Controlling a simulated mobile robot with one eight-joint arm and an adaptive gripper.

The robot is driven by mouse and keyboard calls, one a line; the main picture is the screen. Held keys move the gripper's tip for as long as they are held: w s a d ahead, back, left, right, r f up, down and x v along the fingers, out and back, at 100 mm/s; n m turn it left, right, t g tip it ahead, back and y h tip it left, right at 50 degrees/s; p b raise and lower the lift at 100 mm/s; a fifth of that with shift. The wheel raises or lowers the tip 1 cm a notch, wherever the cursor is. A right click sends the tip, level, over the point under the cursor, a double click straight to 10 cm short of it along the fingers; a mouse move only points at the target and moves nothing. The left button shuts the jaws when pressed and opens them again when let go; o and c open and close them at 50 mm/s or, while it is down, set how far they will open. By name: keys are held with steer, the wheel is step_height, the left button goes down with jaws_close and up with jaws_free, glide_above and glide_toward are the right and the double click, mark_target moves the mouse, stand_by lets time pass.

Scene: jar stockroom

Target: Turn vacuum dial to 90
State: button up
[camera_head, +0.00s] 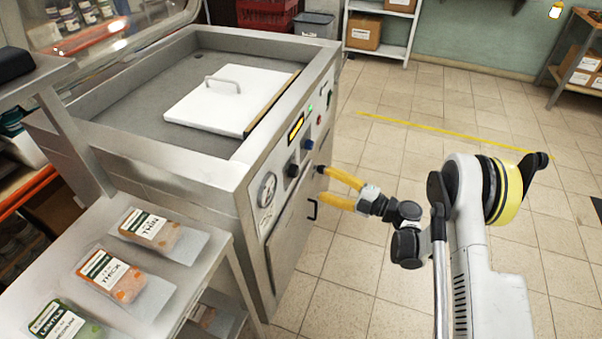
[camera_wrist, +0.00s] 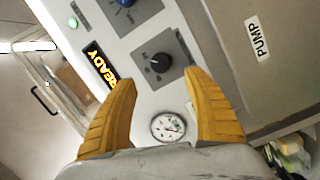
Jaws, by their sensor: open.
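The steel vacuum machine (camera_head: 115,150) has a control panel on its front right side. A black dial (camera_wrist: 160,63) on a grey plate shows in the wrist view, and also in the head view (camera_head: 292,170). A blue dial (camera_wrist: 125,3) on a similar plate is cut by the top edge; the head view shows it whole (camera_head: 307,144). The dials' markings are too small to read. My gripper (camera_head: 319,183) is open and empty in front of the panel. In the wrist view its yellow fingertips (camera_wrist: 160,78) lie either side of the black dial, apparently short of it.
A round gauge (camera_wrist: 168,127) sits beside the black dial, and a lit display (camera_wrist: 100,66) reads READY. A PUMP label (camera_wrist: 262,38) is on the door below. A shelf with food pouches (camera_head: 152,232) stands at the left. The tiled floor right of my arm is clear.

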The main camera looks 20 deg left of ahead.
mark_target(297, 172)
steer(key=b+x, duration=0.1)
steer(key=x, duration=0.4)
steer(key=b+x, duration=0.2)
steer(key=x, duration=0.2)
steer(key=shift+a+f, duration=0.2)
steer(key=shift+a, duration=0.15)
steer(key=shift+w+a+r, duration=0.1)
steer(key=shift+w+a, duration=0.1)
steer(key=shift+a, duration=0.3)
steer(key=c, duration=1.2)
